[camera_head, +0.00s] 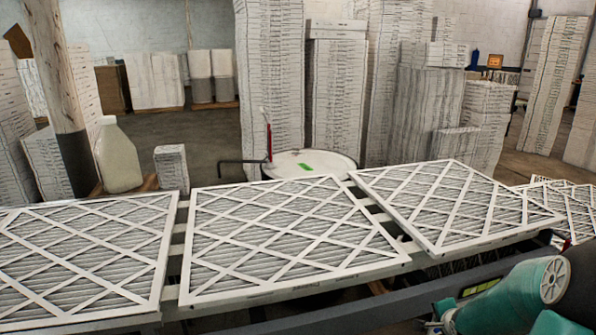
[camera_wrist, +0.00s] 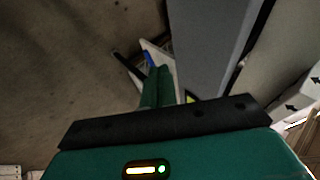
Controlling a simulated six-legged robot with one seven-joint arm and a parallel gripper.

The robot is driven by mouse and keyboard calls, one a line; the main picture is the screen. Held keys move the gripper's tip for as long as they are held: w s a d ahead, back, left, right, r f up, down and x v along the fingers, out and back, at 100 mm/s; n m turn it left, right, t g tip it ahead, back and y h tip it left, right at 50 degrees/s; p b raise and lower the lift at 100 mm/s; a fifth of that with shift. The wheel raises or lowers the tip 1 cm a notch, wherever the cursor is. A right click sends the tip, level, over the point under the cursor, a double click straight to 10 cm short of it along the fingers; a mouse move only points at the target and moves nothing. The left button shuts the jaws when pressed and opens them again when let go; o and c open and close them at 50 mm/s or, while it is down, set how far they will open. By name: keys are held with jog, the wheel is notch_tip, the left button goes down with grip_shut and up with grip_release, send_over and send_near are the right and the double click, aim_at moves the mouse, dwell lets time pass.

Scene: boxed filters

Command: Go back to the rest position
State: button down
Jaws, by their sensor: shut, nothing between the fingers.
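In the wrist view, my gripper (camera_wrist: 160,88) shows as narrow green fingers held together beyond a dark bar and a green body with a small lit indicator. It is shut with nothing between the fingers. Grey-brown floor and a long grey edge lie beyond it. In the head view, my teal arm is at the lower right corner, partly cut off; the fingertips do not show there. A left filter (camera_head: 75,255), a middle filter (camera_head: 285,235) and a right filter (camera_head: 450,205) lie flat in a row on a rail-like table, apart from my arm.
More filters (camera_head: 572,205) lie at the far right. A white round drum top (camera_head: 309,165), a pale jug (camera_head: 118,155) and a small stack (camera_head: 172,168) stand behind the row. Tall filter stacks (camera_head: 270,80) fill the background. A pillar (camera_head: 60,90) stands at left. Open floor shows behind.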

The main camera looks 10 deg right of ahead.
jog(key=s+a+r+n+g, duration=0.1)
jog(key=s+a+r+n, duration=0.3)
jog(key=a+r+n, duration=0.85)
jog(key=s+a+r+n+y, duration=0.1)
jog(key=s+a+r, duration=0.2)
jog(key=a, duration=0.3)
jog(key=s+a+r+n+y, duration=0.1)
jog(key=s+a+r+n, duration=0.1)
jog(key=s+a+r, duration=0.2)
jog(key=s+a+r+n+g+y, duration=0.1)
jog(key=s+a+r+n, duration=0.1)
jog(key=s+a, duration=0.5)
jog(key=shift+s+a+r, duration=0.2)
jog(key=shift+a+r, duration=0.55)
jog(key=shift+a, duration=0.25)
